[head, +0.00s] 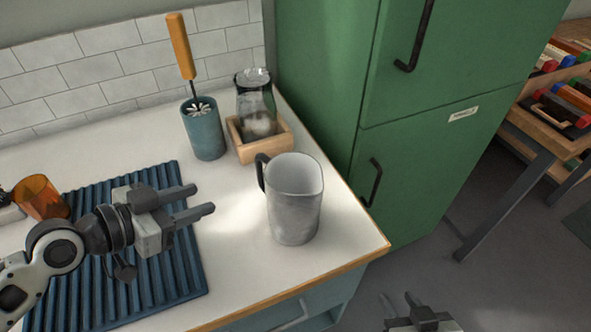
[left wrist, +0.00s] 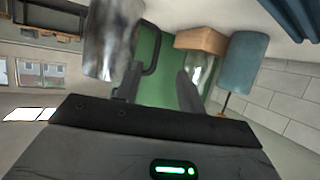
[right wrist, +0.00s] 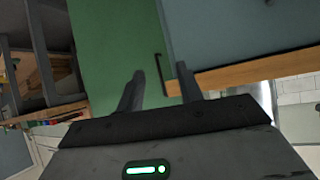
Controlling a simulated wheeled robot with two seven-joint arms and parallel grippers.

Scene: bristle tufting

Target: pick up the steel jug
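The steel jug (head: 293,205) stands upright on the counter near its right front corner, with its black handle on the left. In the left wrist view the jug (left wrist: 112,40) is at upper left, its dark handle near one fingertip. My left gripper (head: 195,200) is open and empty, to the left of the jug and apart from it. My right gripper (head: 413,302) is low beyond the counter's edge; in the right wrist view its fingers (right wrist: 160,80) are apart with nothing between them. Part of the jug (right wrist: 252,95) seems to show there behind the counter edge.
A blue ribbed mat (head: 190,265) lies under my left arm, with an amber cup (head: 40,198) at its left. A blue holder (head: 205,135) with a wooden-handled brush (head: 180,45) and a glass jar (head: 255,105) in a wooden tray (head: 262,150) stand behind. A green fridge (head: 400,130) is at right.

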